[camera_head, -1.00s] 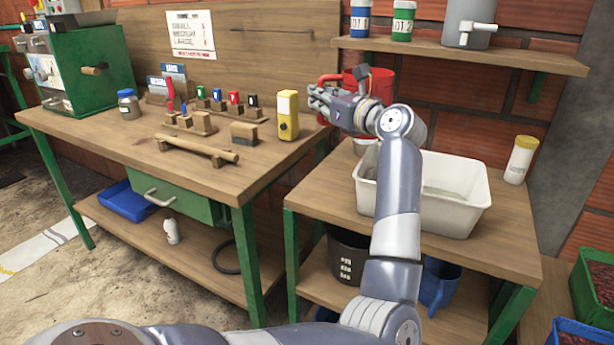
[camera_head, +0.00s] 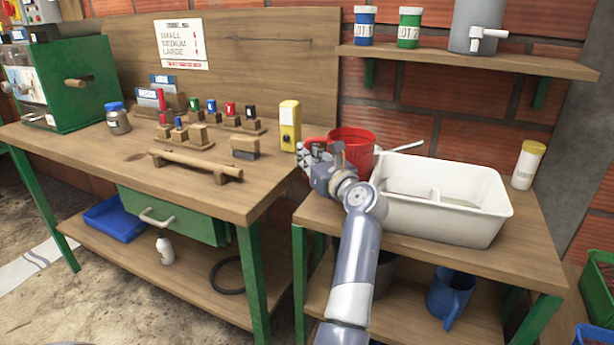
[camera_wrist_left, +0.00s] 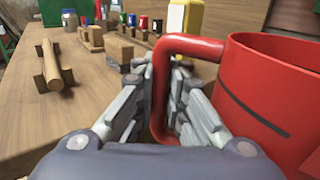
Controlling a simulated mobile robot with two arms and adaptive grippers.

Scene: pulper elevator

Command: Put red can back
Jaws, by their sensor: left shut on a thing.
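The red can (camera_head: 352,143), a wide open-topped vessel with a side handle, is upright at the back left of the lower bench, just left of the white basin. My left gripper (camera_head: 318,155) is in front of its left side and shut on its handle. In the left wrist view, the fingers (camera_wrist_left: 168,85) close around the red handle loop, and the can's body (camera_wrist_left: 270,90) fills the right side. The can's base is hidden behind my gripper, so I cannot tell whether it touches the bench. My right gripper is not in view.
The white basin (camera_head: 440,222) fills much of the lower bench (camera_head: 525,247). A yellow-lidded jar (camera_head: 528,165) stands at its right. The higher workbench (camera_head: 100,165) on the left holds a yellow box (camera_head: 290,125) near the can. A wall shelf (camera_head: 460,55) hangs above.

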